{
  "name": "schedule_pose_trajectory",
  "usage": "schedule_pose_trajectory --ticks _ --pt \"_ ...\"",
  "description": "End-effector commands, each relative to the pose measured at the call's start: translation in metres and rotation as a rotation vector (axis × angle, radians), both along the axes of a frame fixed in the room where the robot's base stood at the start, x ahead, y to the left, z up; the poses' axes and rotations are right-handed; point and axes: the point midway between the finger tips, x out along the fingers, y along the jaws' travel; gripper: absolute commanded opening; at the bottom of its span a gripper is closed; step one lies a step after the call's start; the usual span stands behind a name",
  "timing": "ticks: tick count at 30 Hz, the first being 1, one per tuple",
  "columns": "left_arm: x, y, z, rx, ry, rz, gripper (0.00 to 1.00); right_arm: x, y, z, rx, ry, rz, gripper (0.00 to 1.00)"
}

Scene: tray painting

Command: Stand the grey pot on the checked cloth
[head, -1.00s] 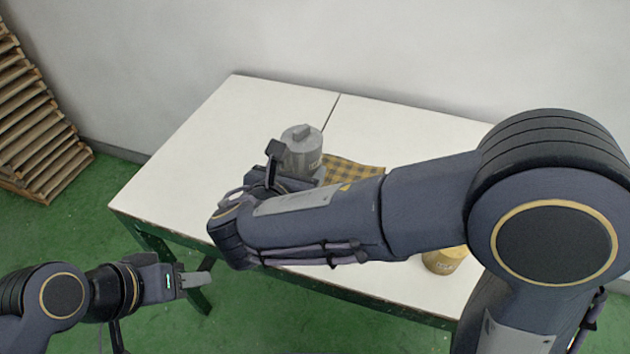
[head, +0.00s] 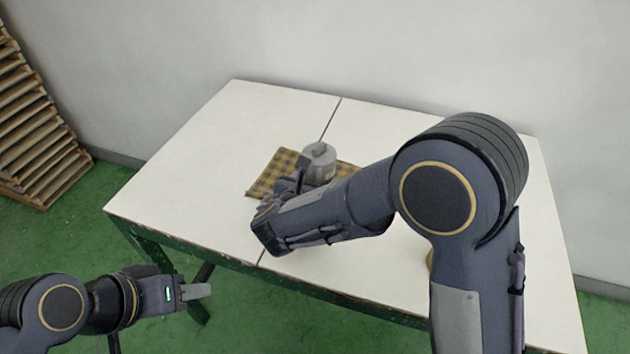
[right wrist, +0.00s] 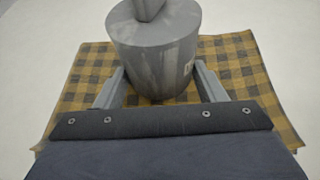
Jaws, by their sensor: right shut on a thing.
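The grey pot (head: 320,165) is a lidded cylinder with a knob on top. It is upright over the yellow-and-black checked cloth (head: 272,173) on the white table. My right gripper (right wrist: 155,92) is shut on the pot, with one finger on each side of it in the right wrist view. The pot (right wrist: 158,50) hides the middle of the cloth (right wrist: 85,85) there. I cannot tell whether the pot's base touches the cloth. My left gripper (head: 197,291) is off the table's front left side, over the green floor, with nothing seen in it; its opening is unclear.
The white table (head: 215,150) has a seam across it and is bare at the left and back. A yellow can (head: 430,259) is mostly hidden behind my right arm. A stack of wooden slats (head: 35,140) stands on the floor at the far left.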

Motion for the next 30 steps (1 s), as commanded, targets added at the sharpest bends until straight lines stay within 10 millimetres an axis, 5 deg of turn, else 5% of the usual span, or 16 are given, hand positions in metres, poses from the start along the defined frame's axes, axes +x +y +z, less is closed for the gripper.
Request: schedule_pose_trajectory --ticks 20,21,25,30 --pt "0.000 0.000 -0.011 0.000 0.000 0.000 0.40 0.000 0.000 -0.010 0.000 -0.003 0.001 0.30" --pt "0.000 0.000 -0.011 0.000 0.000 0.000 0.40 0.000 0.000 -0.011 0.000 0.000 0.001 0.68" --pt "0.000 0.000 -0.011 0.000 0.000 0.000 0.40 0.000 0.000 -0.011 0.000 0.000 0.000 0.85" --pt "0.000 0.000 -0.011 0.000 0.000 0.000 0.40 0.000 0.000 -0.011 0.000 0.000 0.000 0.86"
